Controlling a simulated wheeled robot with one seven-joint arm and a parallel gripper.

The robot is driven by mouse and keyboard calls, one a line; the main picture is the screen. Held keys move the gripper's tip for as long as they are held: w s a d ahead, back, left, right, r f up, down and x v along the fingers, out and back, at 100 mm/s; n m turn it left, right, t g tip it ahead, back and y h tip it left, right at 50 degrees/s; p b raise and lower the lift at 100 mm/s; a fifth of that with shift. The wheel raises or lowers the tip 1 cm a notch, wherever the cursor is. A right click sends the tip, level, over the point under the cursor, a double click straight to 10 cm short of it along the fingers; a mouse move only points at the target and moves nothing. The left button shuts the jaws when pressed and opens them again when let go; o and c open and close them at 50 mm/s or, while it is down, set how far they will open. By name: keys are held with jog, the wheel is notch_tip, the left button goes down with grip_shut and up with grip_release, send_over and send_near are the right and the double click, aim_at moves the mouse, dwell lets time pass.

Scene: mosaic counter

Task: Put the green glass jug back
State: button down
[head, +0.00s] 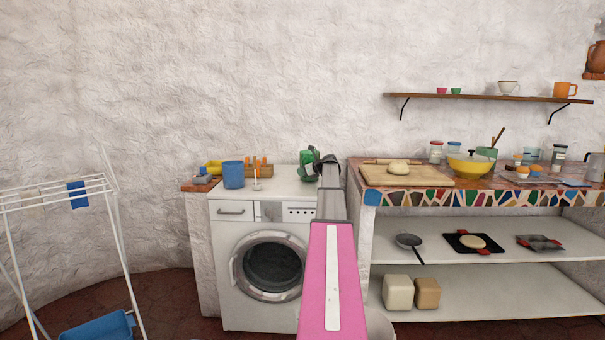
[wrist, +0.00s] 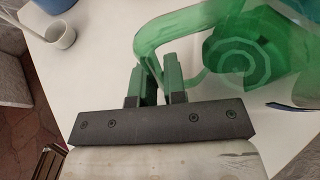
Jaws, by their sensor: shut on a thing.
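The green glass jug (head: 306,161) is over the right part of the washing machine's white top (head: 285,187), near the wall. I cannot tell whether its base touches the top. My gripper (head: 326,166) is at the jug's right side and partly covers it. In the wrist view, my gripper (wrist: 160,84) is shut on the handle of the jug (wrist: 238,50). The jug's see-through body lies beyond the fingers to the upper right, partly cut off by the frame.
A blue cup (head: 233,174) and a small white pot with a stick (head: 257,184) stand on the machine's left part. To the right, the mosaic counter (head: 470,199) holds a dough board (head: 408,181) and a yellow bowl (head: 468,166). A wall shelf (head: 480,98) carries cups.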

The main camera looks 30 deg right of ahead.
jog(key=shift+f, duration=0.1)
jog(key=c, duration=1.2)
grip_release()
jog(key=v, duration=1.2)
